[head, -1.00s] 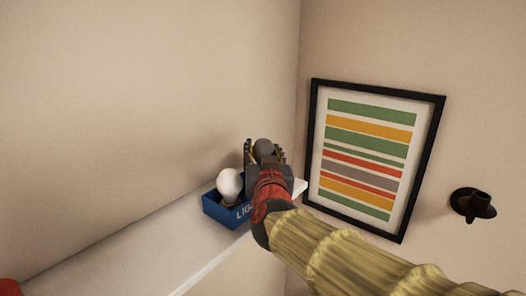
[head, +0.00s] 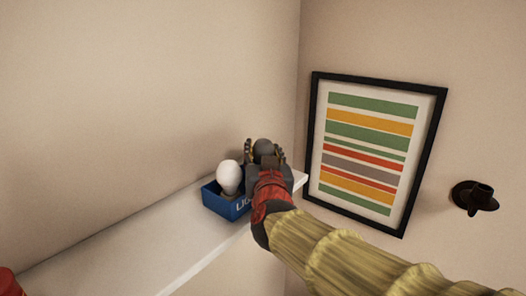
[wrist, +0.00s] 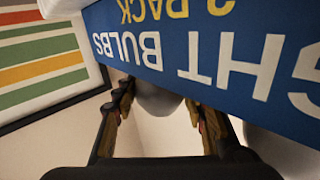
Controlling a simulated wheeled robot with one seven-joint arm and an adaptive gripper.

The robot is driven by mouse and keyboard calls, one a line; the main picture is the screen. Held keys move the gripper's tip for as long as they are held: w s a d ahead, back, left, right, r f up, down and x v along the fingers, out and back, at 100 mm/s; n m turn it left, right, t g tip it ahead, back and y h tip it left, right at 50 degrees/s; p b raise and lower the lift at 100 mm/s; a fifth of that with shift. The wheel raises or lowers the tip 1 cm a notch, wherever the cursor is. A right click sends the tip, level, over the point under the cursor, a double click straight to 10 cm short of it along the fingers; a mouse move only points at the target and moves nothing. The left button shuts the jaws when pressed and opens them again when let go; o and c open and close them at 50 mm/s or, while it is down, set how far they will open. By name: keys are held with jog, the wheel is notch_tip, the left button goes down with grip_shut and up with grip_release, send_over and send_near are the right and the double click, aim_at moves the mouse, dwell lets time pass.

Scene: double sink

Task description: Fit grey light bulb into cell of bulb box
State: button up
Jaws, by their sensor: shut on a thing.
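My gripper (head: 265,153) is shut on the grey light bulb (head: 263,146), whose rounded top shows between the fingers. The blue bulb box (head: 222,204) stands on the shelf, just left of my gripper. A white bulb (head: 229,176) stands upright in its left part. My gripper hides the box's right part, so I cannot tell whether the grey bulb is inside a cell. In the wrist view, the box wall (wrist: 215,45) with upside-down lettering fills the top, and the grey bulb (wrist: 157,98) shows partly below its edge, between the fingers.
The white shelf (head: 130,244) runs along the wall and ends just right of my gripper. A framed striped print (head: 374,160) hangs on the right wall, with a dark wall fitting (head: 476,197) beside it. A red object (head: 7,283) is at the lower left. The shelf's middle is clear.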

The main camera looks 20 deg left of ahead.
jog(key=shift+f+b, duration=0.3)
jog(key=shift+f, duration=0.1)
jog(key=o, duration=0.9)
jog(key=shift+o, duration=0.2)
notch_tip(320, 180, up, 10)
jog(key=shift+f, duration=0.1)
dwell(0.6)
